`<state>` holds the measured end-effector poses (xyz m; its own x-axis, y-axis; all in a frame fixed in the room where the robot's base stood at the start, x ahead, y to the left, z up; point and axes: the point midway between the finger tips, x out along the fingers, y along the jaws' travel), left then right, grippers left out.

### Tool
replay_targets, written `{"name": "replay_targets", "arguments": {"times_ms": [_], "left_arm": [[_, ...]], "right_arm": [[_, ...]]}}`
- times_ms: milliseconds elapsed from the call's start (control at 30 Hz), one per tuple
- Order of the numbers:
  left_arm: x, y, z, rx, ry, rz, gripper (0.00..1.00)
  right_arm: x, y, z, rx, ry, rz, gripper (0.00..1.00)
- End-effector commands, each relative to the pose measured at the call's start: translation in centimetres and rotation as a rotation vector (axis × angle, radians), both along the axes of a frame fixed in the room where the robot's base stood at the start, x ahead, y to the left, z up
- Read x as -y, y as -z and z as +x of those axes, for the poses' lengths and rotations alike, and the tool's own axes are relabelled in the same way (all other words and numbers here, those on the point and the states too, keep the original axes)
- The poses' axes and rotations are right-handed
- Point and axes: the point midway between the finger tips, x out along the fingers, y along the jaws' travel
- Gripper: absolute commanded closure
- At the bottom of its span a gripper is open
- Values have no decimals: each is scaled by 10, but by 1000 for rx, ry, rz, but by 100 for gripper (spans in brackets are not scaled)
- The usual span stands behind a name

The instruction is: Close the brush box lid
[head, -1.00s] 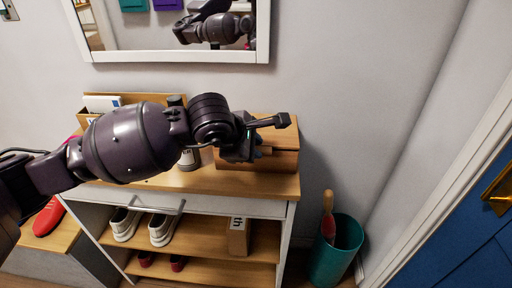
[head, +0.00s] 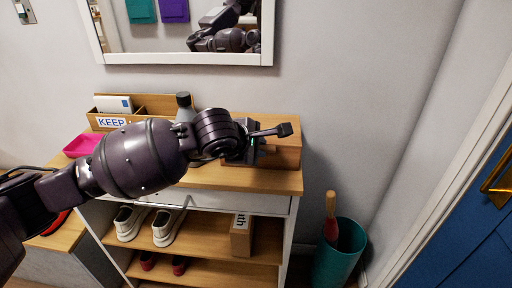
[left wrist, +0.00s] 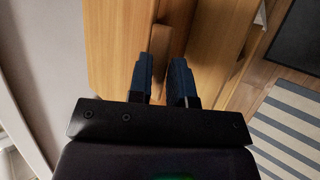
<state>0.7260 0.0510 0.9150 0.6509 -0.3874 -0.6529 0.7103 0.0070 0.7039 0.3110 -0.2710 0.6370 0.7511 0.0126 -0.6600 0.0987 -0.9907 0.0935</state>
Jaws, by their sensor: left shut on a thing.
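The wooden brush box (head: 286,152) stands at the right end of the shoe cabinet's top. My left gripper (head: 264,148) is at its front, and my wrist and forearm cover its left part. In the left wrist view the two dark fingers (left wrist: 166,82) are close together against the box's wood (left wrist: 212,50), shut on a narrow wooden part, apparently of the lid (left wrist: 166,42). The lid's exact angle cannot be told from these views. My right gripper is not in view.
The cabinet top (head: 215,178) also holds a grey bottle (head: 185,107), a wooden organizer (head: 152,104) and a pink tray (head: 82,145). Shoes (head: 168,227) and a small carton (head: 241,236) sit on the shelves below. A teal bin (head: 338,256) stands to the right; a mirror (head: 170,58) hangs behind.

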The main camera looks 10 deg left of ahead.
Motion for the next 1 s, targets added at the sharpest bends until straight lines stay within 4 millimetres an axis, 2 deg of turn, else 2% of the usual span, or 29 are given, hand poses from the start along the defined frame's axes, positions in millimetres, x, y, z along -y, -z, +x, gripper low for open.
{"name": "replay_targets", "arguments": {"times_ms": [33, 133, 167, 233, 500, 633, 767, 1000], "left_arm": [[-3, 30, -3, -51, -8, 14, 100], [-3, 31, -3, -52, -9, 13, 100], [-3, 31, -3, -53, -8, 14, 76], [-3, 31, -3, -53, -8, 14, 66], [-3, 30, -4, -50, -8, 15, 66], [-6, 23, -7, -46, -10, 15, 66], [-13, 6, -18, -38, -10, 16, 66], [-27, -35, -47, -17, -4, 10, 66]], "right_arm": [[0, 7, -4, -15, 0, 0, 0], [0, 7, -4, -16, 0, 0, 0], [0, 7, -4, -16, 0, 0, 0], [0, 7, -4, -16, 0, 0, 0], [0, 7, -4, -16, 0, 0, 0], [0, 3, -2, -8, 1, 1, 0], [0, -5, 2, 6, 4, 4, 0], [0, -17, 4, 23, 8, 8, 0]]}}
